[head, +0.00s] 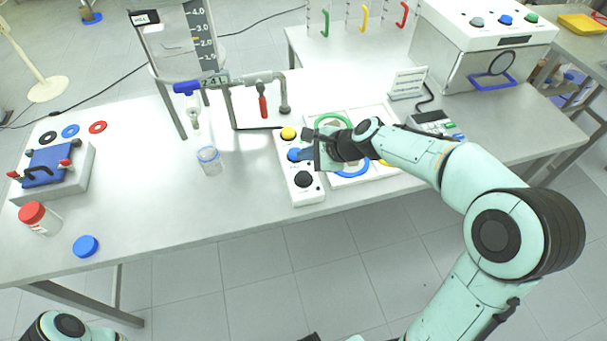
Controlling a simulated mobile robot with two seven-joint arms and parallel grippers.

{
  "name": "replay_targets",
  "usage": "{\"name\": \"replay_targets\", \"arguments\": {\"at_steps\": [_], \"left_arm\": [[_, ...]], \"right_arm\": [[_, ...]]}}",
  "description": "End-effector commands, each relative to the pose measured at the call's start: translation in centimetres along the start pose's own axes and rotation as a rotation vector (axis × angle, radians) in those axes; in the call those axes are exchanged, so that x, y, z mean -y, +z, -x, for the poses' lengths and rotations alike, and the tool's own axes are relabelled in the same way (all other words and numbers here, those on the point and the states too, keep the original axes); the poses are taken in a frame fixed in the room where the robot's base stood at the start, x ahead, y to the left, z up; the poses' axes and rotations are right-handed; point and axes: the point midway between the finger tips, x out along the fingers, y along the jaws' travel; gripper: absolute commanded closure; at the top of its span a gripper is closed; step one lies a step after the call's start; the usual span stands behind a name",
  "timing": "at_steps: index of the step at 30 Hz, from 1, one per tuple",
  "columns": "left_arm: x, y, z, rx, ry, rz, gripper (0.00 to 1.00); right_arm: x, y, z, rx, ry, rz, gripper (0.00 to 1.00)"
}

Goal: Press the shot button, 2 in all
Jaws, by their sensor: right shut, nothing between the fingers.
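A white button box (308,192) lies on the table in the middle of the head view. It carries a yellow button (288,133), a blue button (294,155) and a black button (303,179) in a row. I cannot read any label that tells which one is the shot button. My right gripper (302,156) is shut and empty, with its tips at the blue button. I cannot tell whether the tips touch it. My left gripper is out of view.
A glass beaker (209,161) stands left of the box, below a stand with a blue valve (186,87). A white tray (375,172) with coloured rings lies under my right forearm. The table's front middle is clear.

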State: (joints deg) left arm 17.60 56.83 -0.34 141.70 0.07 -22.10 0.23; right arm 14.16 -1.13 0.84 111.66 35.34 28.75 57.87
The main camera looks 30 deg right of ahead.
Motion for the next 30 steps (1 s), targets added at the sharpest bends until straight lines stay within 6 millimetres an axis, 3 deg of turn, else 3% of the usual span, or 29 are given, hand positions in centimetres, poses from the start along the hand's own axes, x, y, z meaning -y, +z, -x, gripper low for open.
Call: {"name": "replay_targets", "arguments": {"at_steps": [5, 13, 30], "left_arm": [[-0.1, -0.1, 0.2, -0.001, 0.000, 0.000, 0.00], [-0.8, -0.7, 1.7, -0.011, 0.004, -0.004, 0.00], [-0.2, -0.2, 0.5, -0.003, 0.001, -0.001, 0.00]], "right_arm": [[0.3, 0.2, 0.3, 0.000, -0.002, 0.000, 1.00], [2.1, 1.9, 2.7, -0.001, -0.003, 0.000, 1.00], [1.3, 1.3, 1.9, -0.001, 0.002, -0.001, 1.00]]}}
